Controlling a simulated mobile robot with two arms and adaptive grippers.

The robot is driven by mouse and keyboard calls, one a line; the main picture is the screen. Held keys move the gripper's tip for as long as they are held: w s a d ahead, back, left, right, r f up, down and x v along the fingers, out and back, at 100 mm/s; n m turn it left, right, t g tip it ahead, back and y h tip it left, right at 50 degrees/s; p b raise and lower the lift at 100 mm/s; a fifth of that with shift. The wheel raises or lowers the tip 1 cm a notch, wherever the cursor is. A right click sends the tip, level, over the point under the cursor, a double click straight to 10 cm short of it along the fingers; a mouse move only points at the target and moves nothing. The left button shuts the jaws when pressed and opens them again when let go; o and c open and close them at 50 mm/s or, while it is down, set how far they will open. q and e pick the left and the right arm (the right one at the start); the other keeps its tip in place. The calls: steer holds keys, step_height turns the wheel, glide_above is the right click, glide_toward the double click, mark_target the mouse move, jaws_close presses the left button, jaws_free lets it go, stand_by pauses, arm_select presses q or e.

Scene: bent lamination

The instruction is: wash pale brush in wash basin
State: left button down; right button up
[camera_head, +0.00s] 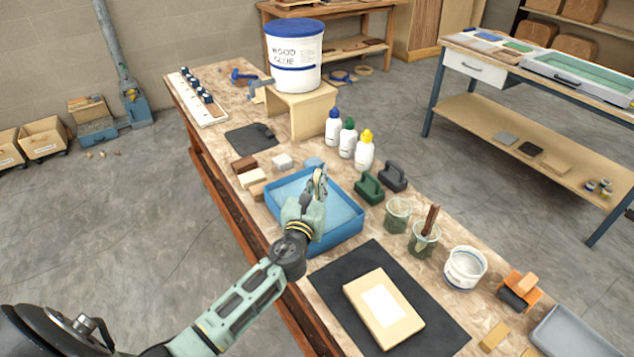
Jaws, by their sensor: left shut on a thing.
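The wash basin is a blue rectangular tray (350,232) with light-blue water, in the middle of the workbench. My left gripper (315,185) is over the basin, shut on the pale brush (321,179). Only a small tan part of the brush shows at the fingers. The gripper and wrist hide the rest, and I cannot tell whether its bristles touch the water. My right gripper is out of view.
Behind the basin stand several bottles (364,151) and a wood glue bucket (294,58) on a wooden stand. Green and dark grey tools (370,188), jars (397,215) and a white tub (465,268) stand to the right. A black mat (335,290) bears a tan board (384,308).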

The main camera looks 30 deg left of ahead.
arm_select(q)
steer(key=w+a, duration=0.3)
steer(key=a, duration=0.2)
steer(key=shift+b, duration=0.3)
stand_by(0.4)
steer(key=shift+s+d+p, duration=0.2)
steer(key=shift+s+d, duration=0.3)
steer(key=shift+d, duration=0.35)
steer(key=shift+s+d+p, duration=0.25)
steer(key=shift+s+d, duration=0.3)
steer(key=shift+d, duration=0.25)
steer(key=shift+s+d+p, duration=0.2)
steer(key=shift+s+d, duration=0.3)
steer(key=shift+d, duration=0.35)
step_height(320, 180, up, 6)
steer(key=w+a+p, duration=0.1)
steer(key=a+p, duration=0.1)
steer(key=p, duration=0.4)
steer(key=shift+w+a+r, duration=0.15)
steer(key=shift+w+a, duration=0.15)
steer(key=shift+a, duration=0.05)
